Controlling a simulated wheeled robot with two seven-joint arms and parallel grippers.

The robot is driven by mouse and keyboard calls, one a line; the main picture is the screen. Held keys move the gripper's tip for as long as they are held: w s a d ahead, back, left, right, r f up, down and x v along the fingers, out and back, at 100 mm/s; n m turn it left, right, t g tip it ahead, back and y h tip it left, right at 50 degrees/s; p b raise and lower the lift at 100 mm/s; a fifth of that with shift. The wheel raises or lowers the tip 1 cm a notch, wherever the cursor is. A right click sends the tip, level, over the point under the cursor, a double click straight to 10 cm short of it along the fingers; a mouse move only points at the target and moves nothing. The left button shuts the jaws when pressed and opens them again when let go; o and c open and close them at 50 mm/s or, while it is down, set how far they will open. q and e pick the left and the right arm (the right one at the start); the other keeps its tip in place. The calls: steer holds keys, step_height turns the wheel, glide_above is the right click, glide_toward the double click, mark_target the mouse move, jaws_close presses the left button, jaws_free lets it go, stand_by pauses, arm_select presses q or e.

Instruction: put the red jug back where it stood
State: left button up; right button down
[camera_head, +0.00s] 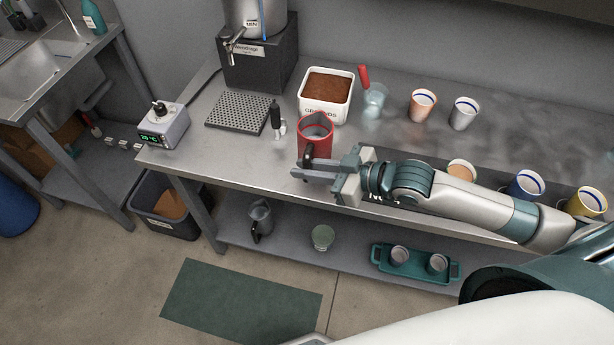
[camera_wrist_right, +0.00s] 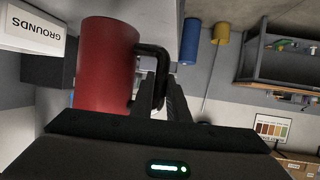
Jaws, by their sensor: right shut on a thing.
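The red jug (camera_head: 316,138) is at the front of the steel counter, just in front of the white grounds box (camera_head: 326,96). It looks upright, with its black handle (camera_head: 307,156) facing the front edge. I cannot tell whether its base touches the counter. My right gripper (camera_head: 303,171) is shut on the jug's handle. In the right wrist view the jug (camera_wrist_right: 106,62) fills the upper left, with its handle (camera_wrist_right: 158,75) between the fingers. My left gripper is not in view.
A black-handled tool (camera_head: 276,120) and a drip grid (camera_head: 238,113) are left of the jug. A glass pitcher (camera_head: 375,101) and cups (camera_head: 422,105) are to the right. More cups (camera_head: 526,185) line the front right edge. A teal tray (camera_head: 415,264) is on the lower shelf.

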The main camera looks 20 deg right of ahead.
step_height(320, 180, down, 3)
steer(key=shift+f+p, duration=0.15)
steer(key=shift+p, duration=0.35)
steer(key=shift+f, duration=0.3)
steer(key=c, duration=1.7)
jaws_free()
steer(key=shift+f, duration=0.15)
steer(key=shift+s+d, duration=0.1)
